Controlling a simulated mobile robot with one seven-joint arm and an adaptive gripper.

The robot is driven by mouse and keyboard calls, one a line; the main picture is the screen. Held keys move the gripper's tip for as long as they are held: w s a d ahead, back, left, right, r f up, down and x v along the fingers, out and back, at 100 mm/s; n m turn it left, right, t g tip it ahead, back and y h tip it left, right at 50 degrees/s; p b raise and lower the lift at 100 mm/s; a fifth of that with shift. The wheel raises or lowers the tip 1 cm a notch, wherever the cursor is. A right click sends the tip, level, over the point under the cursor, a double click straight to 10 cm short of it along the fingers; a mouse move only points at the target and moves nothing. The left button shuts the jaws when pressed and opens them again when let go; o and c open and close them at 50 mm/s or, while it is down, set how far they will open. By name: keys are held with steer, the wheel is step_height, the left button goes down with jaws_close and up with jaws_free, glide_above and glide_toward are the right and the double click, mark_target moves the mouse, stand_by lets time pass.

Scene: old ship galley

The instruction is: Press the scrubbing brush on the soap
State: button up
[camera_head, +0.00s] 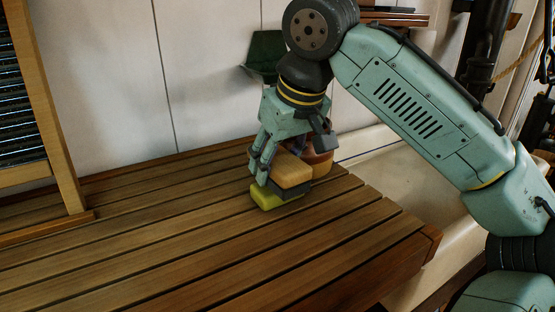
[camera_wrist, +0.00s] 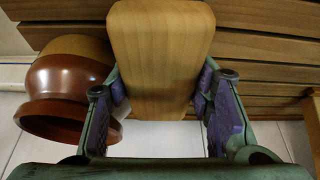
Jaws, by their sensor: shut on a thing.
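The scrubbing brush (camera_head: 291,168) has a pale wooden back and a dark bristle side facing down. My gripper (camera_head: 268,165) is shut on it, and in the wrist view the fingers lie on both sides of the wooden back (camera_wrist: 160,55). The soap (camera_head: 273,198) is a yellow-green block on the slatted wooden counter (camera_head: 190,240). The brush is right above the soap in the head view and seems to rest on it or very close to it; I cannot tell if they touch. The soap is hidden in the wrist view.
A brown pot (camera_head: 320,160) stands right behind the brush; it also shows at the left in the wrist view (camera_wrist: 65,85). A wooden rack (camera_head: 50,120) stands at the left. A pale basin (camera_head: 385,170) lies beyond the counter's right end. The front counter is clear.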

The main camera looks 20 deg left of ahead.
mark_target(278, 156)
steer(key=shift+f, duration=0.55)
stand_by(1.6)
step_height(278, 156, up, 5)
steer(key=p, duration=0.4)
steer(key=shift+r+p, duration=0.1)
steer(key=shift+p, duration=0.3)
steer(key=shift+r, duration=0.95)
